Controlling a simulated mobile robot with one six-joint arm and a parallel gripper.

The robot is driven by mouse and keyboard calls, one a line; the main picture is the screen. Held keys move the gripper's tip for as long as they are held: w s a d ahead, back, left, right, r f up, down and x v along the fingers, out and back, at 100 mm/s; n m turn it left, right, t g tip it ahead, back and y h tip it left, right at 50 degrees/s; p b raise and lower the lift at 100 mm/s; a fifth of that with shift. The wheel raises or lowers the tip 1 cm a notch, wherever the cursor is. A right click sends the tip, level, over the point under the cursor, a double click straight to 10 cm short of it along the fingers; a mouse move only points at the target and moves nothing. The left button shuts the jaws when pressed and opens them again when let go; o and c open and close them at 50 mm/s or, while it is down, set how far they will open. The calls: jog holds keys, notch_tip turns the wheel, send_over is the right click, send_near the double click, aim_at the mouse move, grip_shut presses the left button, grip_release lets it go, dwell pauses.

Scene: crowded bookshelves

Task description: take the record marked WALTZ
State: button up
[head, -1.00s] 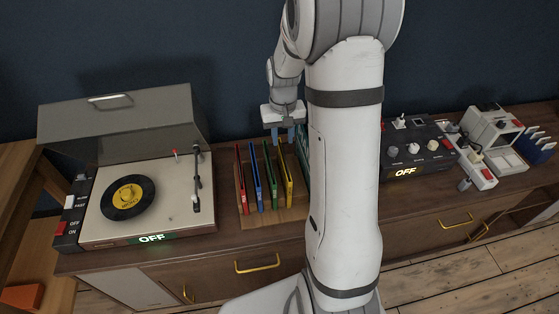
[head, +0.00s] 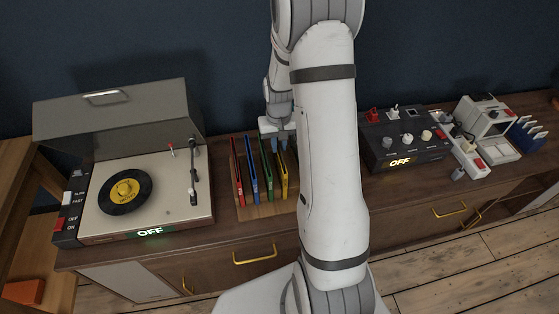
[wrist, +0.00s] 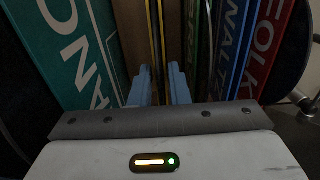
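The record marked WALTZ is a blue sleeve (wrist: 233,45) right of centre in the wrist view; in the head view it is the blue sleeve (head: 252,168), second from the left in the rack. My gripper (wrist: 162,85) points down among the sleeves. Its two blue fingers stand either side of the thin yellow-and-black edge of the yellow sleeve (wrist: 155,35), close to it; whether they press on it I cannot tell. In the head view my gripper (head: 278,143) is at the back of the rack by the yellow sleeve. WALTZ is apart from the fingers.
A green sleeve (head: 267,165) stands between yellow and blue. A red FOLK sleeve (wrist: 268,45) is beyond WALTZ. A teal sleeve (wrist: 75,45) is on the other side. A record player (head: 150,190) reading OFF is left of the rack; a black control box (head: 405,140) is right.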

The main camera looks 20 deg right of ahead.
grip_shut()
jog(key=shift+r, duration=0.1)
dwell(0.3)
notch_tip(320, 180, up, 18)
jog(key=b, duration=0.1)
dwell(0.6)
